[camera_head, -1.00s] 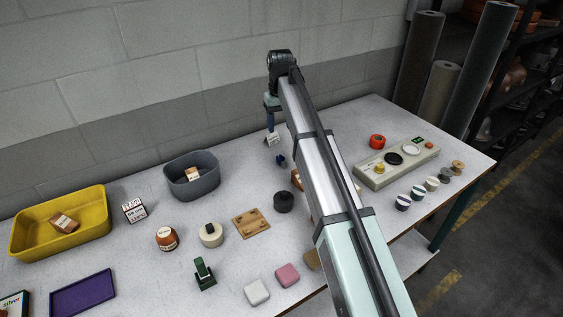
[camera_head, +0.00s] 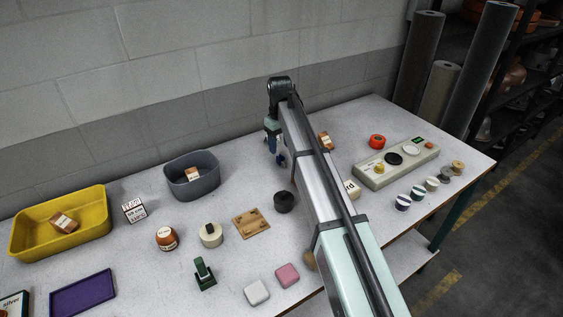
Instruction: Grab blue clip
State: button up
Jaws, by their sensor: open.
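The blue clip (camera_head: 281,160) is a small dark blue piece on the grey-white tabletop, just left of my arm. My gripper (camera_head: 273,151) points down right beside it, at its upper left in the picture. The jaws are open, and I see nothing held between them. The fingertips are small and dark here, so I cannot tell whether they touch the clip or stand around it.
A black round item (camera_head: 284,202) and a wooden plate (camera_head: 251,222) lie nearer the front. A grey bin (camera_head: 207,180) stands to the left, and a yellow bin (camera_head: 93,237) farther left. A beige panel (camera_head: 420,167) is on the right. My arm hides part of the table.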

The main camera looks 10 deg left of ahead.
aim_at(282, 157)
jog(key=shift+s+d+f, duration=0.1)
jog(key=shift+d+f, duration=0.05)
jog(key=shift+f, duration=1.35)
jog(key=shift+d+f, duration=0.1)
jog(key=shift+f, duration=1.35)
grip_shut()
